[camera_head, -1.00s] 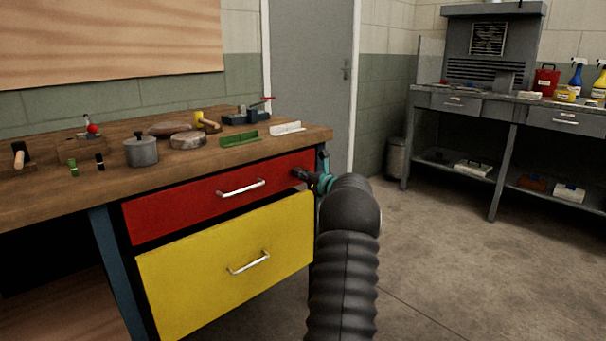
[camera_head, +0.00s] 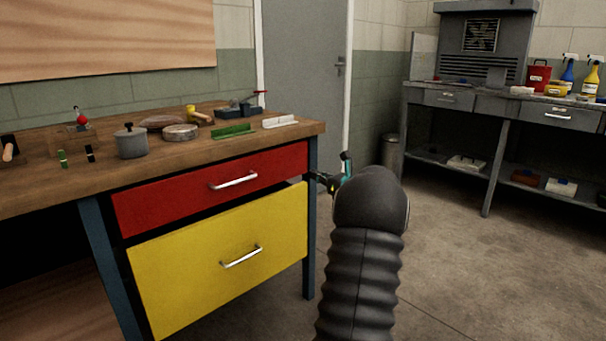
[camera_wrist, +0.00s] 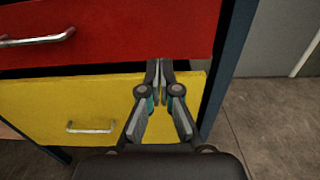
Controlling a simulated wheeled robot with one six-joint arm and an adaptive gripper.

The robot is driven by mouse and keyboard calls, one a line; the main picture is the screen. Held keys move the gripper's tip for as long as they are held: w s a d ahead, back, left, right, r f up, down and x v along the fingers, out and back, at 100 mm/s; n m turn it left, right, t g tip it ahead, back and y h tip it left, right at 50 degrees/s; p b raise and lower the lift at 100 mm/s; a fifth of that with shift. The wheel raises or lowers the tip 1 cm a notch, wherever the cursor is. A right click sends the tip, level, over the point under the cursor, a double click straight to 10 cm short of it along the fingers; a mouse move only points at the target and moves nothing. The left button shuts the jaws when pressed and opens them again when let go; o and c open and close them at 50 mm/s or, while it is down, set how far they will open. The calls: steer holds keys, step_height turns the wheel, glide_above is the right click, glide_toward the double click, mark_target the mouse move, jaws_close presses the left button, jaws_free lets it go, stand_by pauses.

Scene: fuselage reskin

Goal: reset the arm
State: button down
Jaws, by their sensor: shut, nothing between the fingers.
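My arm rises from the bottom of the head view, bent, in front of the workbench's right end. My gripper (camera_head: 320,178) is close to the right edge of the drawers and partly hidden by my own arm. In the wrist view my gripper (camera_wrist: 160,64) has its fingertips together with nothing between them. Behind the fingertips there are a red drawer (camera_wrist: 120,30) and a yellow drawer (camera_wrist: 60,100). The red drawer (camera_head: 170,199) looks shut in the head view. The yellow drawer (camera_head: 200,285) stands slightly out, with a dark gap above it.
The wooden bench top (camera_head: 60,190) holds a grey pot (camera_head: 131,145), a green tray (camera_head: 233,131), a white tray (camera_head: 280,121) and other small items. A grey shelf bench (camera_head: 480,104) stands at the right back. The floor (camera_head: 450,260) between is clear.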

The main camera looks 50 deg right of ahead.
steer(key=shift+s+a, duration=0.1)
steer(key=shift+s, duration=1.2)
steer(key=s+a+f+n+g+y, duration=0.1)
steer(key=a+f+n+g, duration=0.15)
steer(key=f, duration=0.25)
steer(key=s+a+f+n+g+y, duration=0.1)
steer(key=s+a+f+n+g, duration=0.1)
steer(key=a+f+n, duration=0.3)
steer(key=s+a+f+n+g+y, duration=0.25)
steer(key=a+n+g, duration=0.35)
steer(key=a, duration=0.6)
steer(key=s+a+r+n+h, duration=0.1)
steer(key=s+a+n, duration=0.4)
steer(key=a, duration=0.7)
steer(key=s+a+r+n+g+h, duration=0.1)
steer(key=s+a+r+n, duration=0.2)
steer(key=s+a+n, duration=0.3)
steer(key=s+a+r+n+g+h, duration=0.1)
steer(key=s+a+n, duration=0.5)
steer(key=a+n, duration=0.6)
steer(key=shift+s+a+r, duration=0.15)
steer(key=shift+a+r, duration=0.65)
steer(key=shift+a, duration=3.15)
